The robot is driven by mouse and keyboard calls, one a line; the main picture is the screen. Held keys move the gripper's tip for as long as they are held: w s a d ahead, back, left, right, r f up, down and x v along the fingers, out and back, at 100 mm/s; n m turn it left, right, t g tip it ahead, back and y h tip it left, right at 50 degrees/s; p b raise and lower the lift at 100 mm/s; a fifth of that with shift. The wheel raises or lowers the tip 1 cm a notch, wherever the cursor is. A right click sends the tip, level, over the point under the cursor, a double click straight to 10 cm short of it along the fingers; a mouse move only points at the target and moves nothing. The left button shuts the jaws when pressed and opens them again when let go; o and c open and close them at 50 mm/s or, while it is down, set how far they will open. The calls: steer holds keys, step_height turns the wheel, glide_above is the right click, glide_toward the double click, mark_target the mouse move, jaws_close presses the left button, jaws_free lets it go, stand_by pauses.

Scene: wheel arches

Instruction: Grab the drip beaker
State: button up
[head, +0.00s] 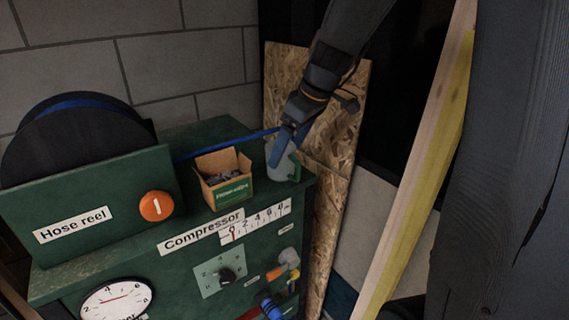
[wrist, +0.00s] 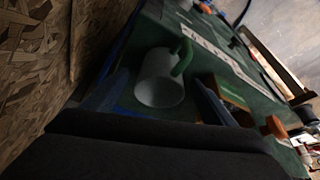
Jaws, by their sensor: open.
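The drip beaker (head: 285,173) is a pale grey cup with a green handle. It stands on the green compressor top near its right corner. In the wrist view the beaker (wrist: 158,84) lies between my two blue fingers, its green handle (wrist: 183,57) toward the upper right. My gripper (head: 280,147) reaches down over the beaker from above right and hides part of it. My gripper (wrist: 161,76) is open in the wrist view, with a finger on each side of the beaker. I cannot tell whether either finger touches it.
An open cardboard box (head: 224,181) of small parts stands close left of the beaker. The hose reel (head: 100,200) is farther left. A chipboard panel (head: 333,140) rises just right of the compressor (head: 230,262). A pale timber (head: 420,180) leans farther right.

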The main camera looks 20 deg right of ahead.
mark_target(285, 171)
steer(key=p+x, duration=0.1)
steer(key=x, duration=0.2)
steer(key=shift+w+a+f+p, duration=0.2)
steer(key=shift+a+f+p, duration=0.05)
steer(key=shift+a+p, duration=0.15)
steer(key=shift+w+f, duration=0.2)
steer(key=shift+f, duration=0.4)
steer(key=c, duration=1.1)
steer(key=shift+c, duration=0.2)
